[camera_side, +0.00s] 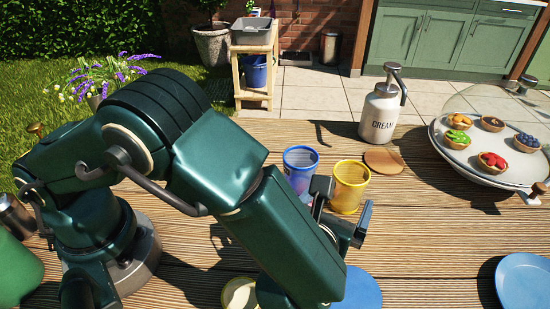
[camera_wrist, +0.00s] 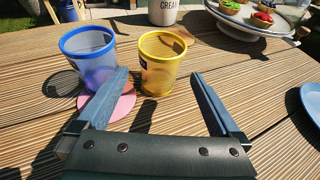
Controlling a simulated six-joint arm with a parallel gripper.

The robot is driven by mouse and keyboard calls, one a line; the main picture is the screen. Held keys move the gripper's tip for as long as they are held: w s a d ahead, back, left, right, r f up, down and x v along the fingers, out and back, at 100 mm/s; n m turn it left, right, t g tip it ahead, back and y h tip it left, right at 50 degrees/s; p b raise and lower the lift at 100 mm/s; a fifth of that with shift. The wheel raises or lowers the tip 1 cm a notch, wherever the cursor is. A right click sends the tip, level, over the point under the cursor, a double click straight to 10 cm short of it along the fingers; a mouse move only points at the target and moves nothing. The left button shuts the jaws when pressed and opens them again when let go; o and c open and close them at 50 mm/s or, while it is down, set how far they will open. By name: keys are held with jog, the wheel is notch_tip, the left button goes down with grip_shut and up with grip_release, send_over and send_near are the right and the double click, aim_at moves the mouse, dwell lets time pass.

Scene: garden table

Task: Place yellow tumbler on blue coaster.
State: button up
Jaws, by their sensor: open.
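The yellow tumbler (camera_side: 350,187) stands upright on the wooden table, right of a blue-rimmed tumbler (camera_side: 301,163). In the wrist view the yellow tumbler (camera_wrist: 162,66) is ahead of my gripper (camera_wrist: 160,75), in line with the space between the fingers. My gripper (camera_side: 345,195) is open and empty, close to the yellow tumbler on its near side; I cannot tell the exact gap. A flat blue disc, seemingly the blue coaster (camera_side: 364,290), lies at the bottom of the side view, partly hidden by my arm. It is not visible in the wrist view.
The blue-rimmed tumbler is at a pink coaster (camera_wrist: 108,107), close to my left finger. A tan coaster (camera_side: 384,160) and a cream dispenser (camera_side: 381,112) are behind. A tart stand (camera_side: 462,158) is right, a blue plate (camera_side: 525,281) lower right. The table between coaster and plate is clear.

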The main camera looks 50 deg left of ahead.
aim_at(356, 175)
jog(key=shift+w+a+r+m+t+h, duration=0.15)
jog(key=shift+w+a+m+t+h, duration=0.45)
jog(key=shift+w+m+h, duration=0.25)
jog(key=x, duration=0.7)
jog(key=shift+w, duration=0.15)
jog(key=c, duration=1.4)
jog(key=shift+o, duration=0.2)
